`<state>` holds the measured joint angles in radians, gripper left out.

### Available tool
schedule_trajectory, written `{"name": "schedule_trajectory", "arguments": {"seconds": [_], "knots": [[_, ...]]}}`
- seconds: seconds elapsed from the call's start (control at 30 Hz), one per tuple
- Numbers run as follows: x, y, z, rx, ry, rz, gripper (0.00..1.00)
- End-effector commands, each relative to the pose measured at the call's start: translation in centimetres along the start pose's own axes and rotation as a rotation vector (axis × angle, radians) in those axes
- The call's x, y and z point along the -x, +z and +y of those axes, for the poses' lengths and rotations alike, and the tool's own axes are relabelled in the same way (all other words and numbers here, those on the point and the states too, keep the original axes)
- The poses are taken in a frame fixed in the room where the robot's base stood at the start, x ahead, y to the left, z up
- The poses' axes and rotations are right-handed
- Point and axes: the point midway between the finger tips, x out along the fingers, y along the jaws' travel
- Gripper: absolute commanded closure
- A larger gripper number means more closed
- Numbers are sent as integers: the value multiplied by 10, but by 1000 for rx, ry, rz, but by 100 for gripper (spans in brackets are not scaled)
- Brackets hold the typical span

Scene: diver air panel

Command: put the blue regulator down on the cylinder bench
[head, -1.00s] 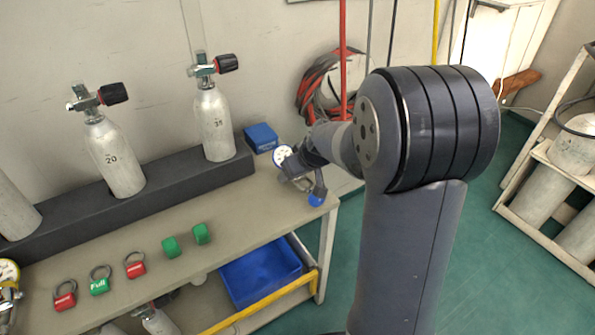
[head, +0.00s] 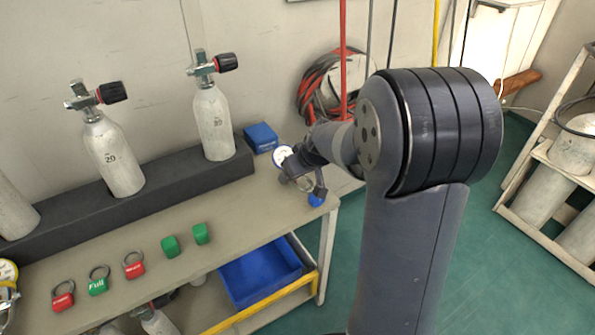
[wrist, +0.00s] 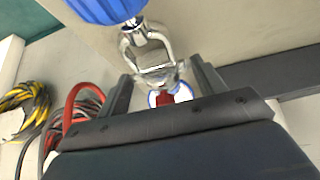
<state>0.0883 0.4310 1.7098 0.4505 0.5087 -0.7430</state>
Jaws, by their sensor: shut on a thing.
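The blue regulator shows in the wrist view as a blue knob (wrist: 105,8) with a metal yoke (wrist: 152,55) between the fingers of my gripper (wrist: 160,82). In the head view its blue knob (head: 316,200) and white-faced gauge (head: 283,157) show at the right end of the cylinder bench (head: 225,220). My gripper (head: 305,182) is shut on the regulator there, partly hidden by my arm. I cannot tell whether the regulator touches the bench top.
A blue box (head: 261,138) stands close behind the regulator. Cylinders numbered 20 (head: 112,160) and 31 (head: 213,125) stand in the dark rack (head: 170,185). Green caps (head: 170,246) and several ringed tags (head: 134,267) lie along the front. The bench top between them and my gripper is clear.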

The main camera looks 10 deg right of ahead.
Motion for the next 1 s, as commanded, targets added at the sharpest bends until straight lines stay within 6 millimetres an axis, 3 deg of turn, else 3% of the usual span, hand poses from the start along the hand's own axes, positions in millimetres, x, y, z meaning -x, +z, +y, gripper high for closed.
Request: {"name": "schedule_trajectory", "arguments": {"seconds": [0.57,0.6,0.87,1.0], "knots": [[-6,3,0,1,1,3,78],[-5,2,0,1,1,3,32],[-5,3,0,0,1,2,11],[-6,3,0,0,0,1,9]]}}
